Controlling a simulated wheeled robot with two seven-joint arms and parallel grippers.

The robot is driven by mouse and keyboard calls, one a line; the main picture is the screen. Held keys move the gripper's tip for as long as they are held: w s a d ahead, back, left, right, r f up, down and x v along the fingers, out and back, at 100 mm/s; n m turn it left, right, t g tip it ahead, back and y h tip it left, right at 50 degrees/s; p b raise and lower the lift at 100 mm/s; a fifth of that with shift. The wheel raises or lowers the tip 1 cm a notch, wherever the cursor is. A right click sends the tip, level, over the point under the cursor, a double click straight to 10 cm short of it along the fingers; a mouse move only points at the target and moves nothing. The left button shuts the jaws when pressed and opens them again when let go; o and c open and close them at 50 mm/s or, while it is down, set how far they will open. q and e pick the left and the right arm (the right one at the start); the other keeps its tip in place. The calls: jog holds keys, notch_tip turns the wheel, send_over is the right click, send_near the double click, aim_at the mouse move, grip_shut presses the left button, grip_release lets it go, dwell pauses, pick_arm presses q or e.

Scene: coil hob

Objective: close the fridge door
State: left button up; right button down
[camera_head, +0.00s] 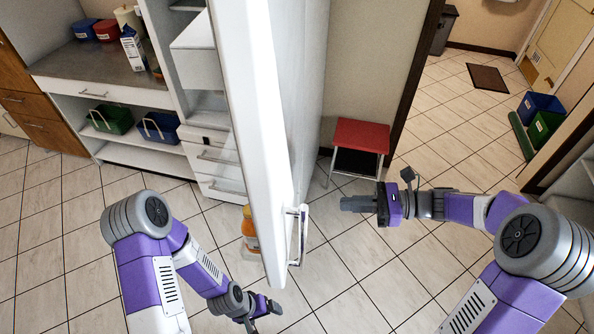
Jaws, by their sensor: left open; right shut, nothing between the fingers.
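The white fridge door (262,130) stands open, seen nearly edge-on in the middle of the head view. Its grey handle (300,235) is on the right-hand face, near the bottom of the picture. An orange bottle (249,228) shows on the door's left, inner side. My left gripper (268,308) is low in the picture, just below the door's lower end; its fingers are small and partly hidden, and it is open. My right gripper (357,203) is shut and empty, to the right of the handle and pointing left towards it, with a gap between them.
White shelves and drawers (218,170) show left of the door. A counter (95,65) with a carton and baskets below stands further left. A red-topped stool (361,135) stands behind my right gripper. Tiled floor is clear at lower right centre.

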notch_tip(320, 180, up, 5)
jog(key=y, duration=0.1)
jog(key=b, duration=0.1)
send_near(283, 183)
jog(key=a, duration=0.6)
jog(key=shift+w+a+r, duration=0.1)
jog(key=shift+a, duration=0.3)
jog(key=shift+a, duration=0.1)
